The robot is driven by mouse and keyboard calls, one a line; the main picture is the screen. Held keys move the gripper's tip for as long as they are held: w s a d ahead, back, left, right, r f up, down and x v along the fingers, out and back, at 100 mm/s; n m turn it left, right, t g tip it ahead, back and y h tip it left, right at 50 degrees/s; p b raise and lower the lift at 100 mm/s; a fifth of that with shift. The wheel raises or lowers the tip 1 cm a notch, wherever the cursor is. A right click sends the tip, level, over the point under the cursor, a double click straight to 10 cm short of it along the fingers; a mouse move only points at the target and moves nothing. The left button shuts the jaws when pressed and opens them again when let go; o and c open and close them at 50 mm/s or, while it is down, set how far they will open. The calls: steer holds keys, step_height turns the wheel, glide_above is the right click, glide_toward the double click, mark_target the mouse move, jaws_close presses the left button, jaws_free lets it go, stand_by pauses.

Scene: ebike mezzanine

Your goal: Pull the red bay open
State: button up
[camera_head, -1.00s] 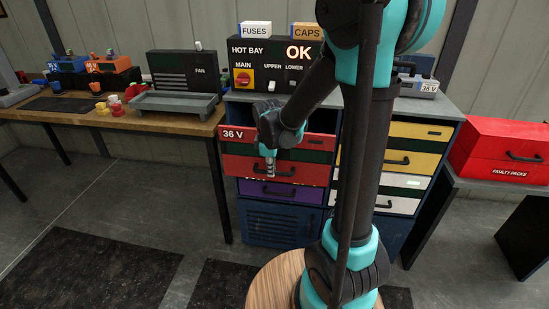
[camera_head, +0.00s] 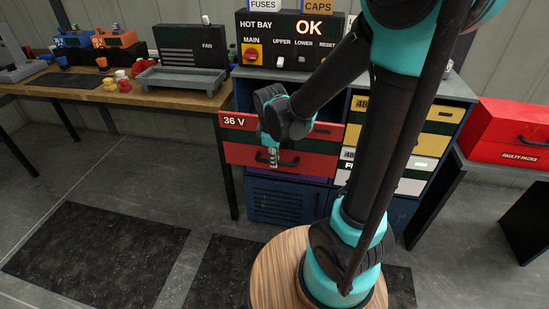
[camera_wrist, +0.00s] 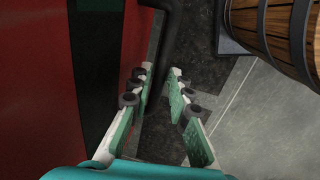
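The red bay (camera_head: 238,154) is a wide drawer front marked 36 V, with a dark green band and a black bar handle (camera_head: 291,163). My gripper (camera_head: 273,158) is at the middle of this handle, pointing down. In the wrist view the red front (camera_wrist: 30,90) fills the left side. The exact finger contact is hard to see.
Yellow and white drawers (camera_head: 436,143) are at the right of the cabinet. The red faulty packs case (camera_head: 515,135) stands on the right table. The hot bay panel (camera_head: 290,42) above reads OK. A grey tray (camera_head: 180,80) is on the left bench. Floor at the left is free.

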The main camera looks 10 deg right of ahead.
steer(key=shift+o, duration=1.1)
step_height(320, 180, up, 12)
steer(key=s, duration=0.2)
steer(key=shift+s+a, duration=0.15)
steer(key=shift+a, duration=0.2)
steer(key=shift+f, duration=0.1)
steer(key=s+d+f+m+t, duration=0.2)
steer(key=s+d+f+m, duration=0.6)
steer(key=d+f+m, duration=0.4)
steer(key=shift+f+m+y, duration=0.3)
steer(key=shift+f+m, duration=0.2)
steer(key=shift+m, duration=0.7)
